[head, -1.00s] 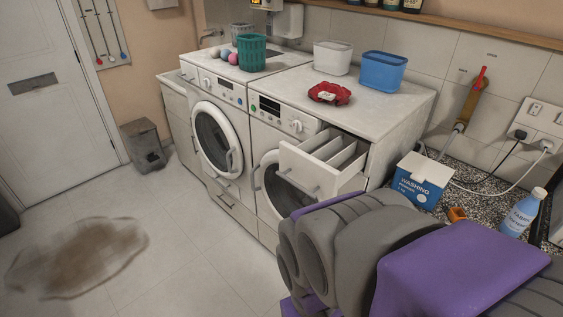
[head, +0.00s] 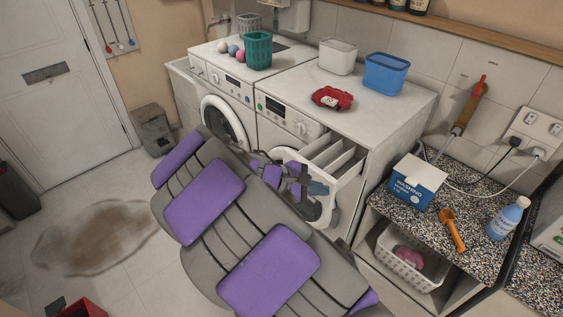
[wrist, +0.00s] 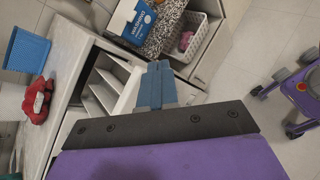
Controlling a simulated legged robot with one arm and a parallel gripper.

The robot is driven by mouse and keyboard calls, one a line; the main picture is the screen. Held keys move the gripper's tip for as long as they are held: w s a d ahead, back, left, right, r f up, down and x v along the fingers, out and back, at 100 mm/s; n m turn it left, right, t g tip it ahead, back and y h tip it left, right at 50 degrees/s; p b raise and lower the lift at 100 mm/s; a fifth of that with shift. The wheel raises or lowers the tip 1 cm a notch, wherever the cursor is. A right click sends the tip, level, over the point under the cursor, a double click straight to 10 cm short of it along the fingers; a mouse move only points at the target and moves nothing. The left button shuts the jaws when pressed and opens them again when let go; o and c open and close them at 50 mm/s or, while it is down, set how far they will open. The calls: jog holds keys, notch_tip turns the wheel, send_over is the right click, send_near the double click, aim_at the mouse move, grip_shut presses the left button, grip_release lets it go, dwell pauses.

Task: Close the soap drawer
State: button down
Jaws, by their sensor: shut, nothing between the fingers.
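The soap drawer (head: 338,156) of the right-hand washing machine is pulled out, with its white dividers and compartments showing from above. Its front is partly hidden behind my arm and gripper in the head view. The drawer also shows in the wrist view (wrist: 103,84), left of my fingers. My gripper (head: 318,188) is at the drawer's front. Its blue-grey fingers are shut together and empty in the wrist view (wrist: 158,82), overlapping the right end of the drawer front. I cannot tell whether they touch it.
The right-hand machine's top (head: 375,105) carries a red cloth-like item (head: 332,98), a white tub (head: 337,57) and a blue tub (head: 386,73).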

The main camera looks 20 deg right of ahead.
aim_at(321, 143)
jog(key=w+a+f+n+t+h+p, duration=0.1)
jog(key=w+a+f+n+t+p, duration=0.2)
jog(key=w+a+n, duration=0.35)
jog(key=w+a+f+n+t+h+p, duration=0.1)
jog(key=w+a+f+n+t+p, duration=0.25)
jog(key=w+a+n, duration=0.35)
jog(key=w+d+f+m, duration=0.1)
jog(key=w+d+f, duration=0.2)
jog(key=d, duration=0.7)
jog(key=shift+w+d+f+t+b, duration=0.2)
jog(key=shift+w+t+b, duration=0.2)
jog(key=shift+w, duration=0.75)
jog(key=shift+y, duration=0.3)
jog(key=w+d+b, duration=0.1)
jog(key=w+d, duration=0.1)
jog(key=d, duration=0.4)
jog(key=w+d+b, duration=0.2)
jog(key=w+d, duration=0.1)
jog(key=d, duration=0.3)
jog(key=w+d+b, duration=0.1)
jog(key=w+d, duration=0.1)
jog(key=d, duration=0.4)
jog(key=shift+w, duration=0.15)
jog(key=shift+r+b, duration=0.1)
jog(key=shift+b, duration=0.2)
jog(key=shift+w+r, duration=0.1)
jog(key=shift+w, duration=0.05)
